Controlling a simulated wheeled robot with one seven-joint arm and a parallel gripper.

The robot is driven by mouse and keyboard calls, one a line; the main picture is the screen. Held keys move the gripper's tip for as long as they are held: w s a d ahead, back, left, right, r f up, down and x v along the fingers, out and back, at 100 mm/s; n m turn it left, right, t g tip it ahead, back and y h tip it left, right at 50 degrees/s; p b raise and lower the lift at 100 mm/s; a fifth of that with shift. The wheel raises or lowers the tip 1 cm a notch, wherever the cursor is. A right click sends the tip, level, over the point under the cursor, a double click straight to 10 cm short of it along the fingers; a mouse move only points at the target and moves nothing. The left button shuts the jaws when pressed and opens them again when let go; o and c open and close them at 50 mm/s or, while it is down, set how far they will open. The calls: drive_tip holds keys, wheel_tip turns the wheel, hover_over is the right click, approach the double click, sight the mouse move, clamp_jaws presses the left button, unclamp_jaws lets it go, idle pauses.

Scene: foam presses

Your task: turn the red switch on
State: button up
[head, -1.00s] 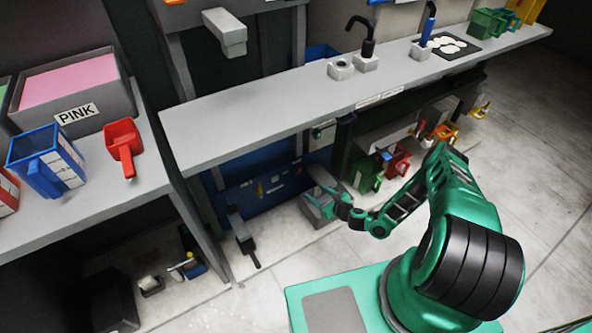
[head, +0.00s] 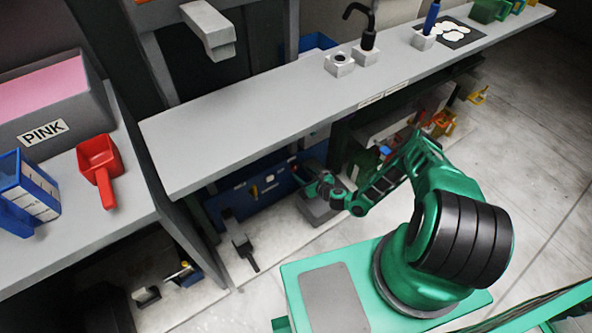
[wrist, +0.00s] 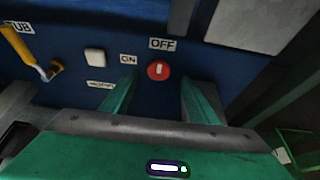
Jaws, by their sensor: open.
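The red switch (wrist: 158,70) is a round red knob on the blue panel (wrist: 75,75). Its pale mark stands upright, toward the OFF label (wrist: 162,44) above it. The ON label (wrist: 128,59) is to its upper left. My gripper (wrist: 157,83) is open, its green fingers to the left and right below the knob in the wrist view. The knob shows between and beyond the fingertips, apparently untouched. In the head view my gripper (head: 312,176) is under the grey shelf, beside the blue panel (head: 236,207); the knob cannot be made out there.
On the panel are a yellow-handled lever (wrist: 22,45) and a white button (wrist: 95,57), left of the knob. The grey shelf (head: 250,128) overhangs my arm. Open floor (head: 540,160) is to the right.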

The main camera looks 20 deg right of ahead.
sight(295, 168)
drive_tip(key=x, duration=0.5)
drive_tip(key=shift+w+a+f, duration=0.15)
drive_tip(key=shift+w+a, duration=0.05)
drive_tip(key=shift+w, duration=0.1)
drive_tip(key=c, duration=1)
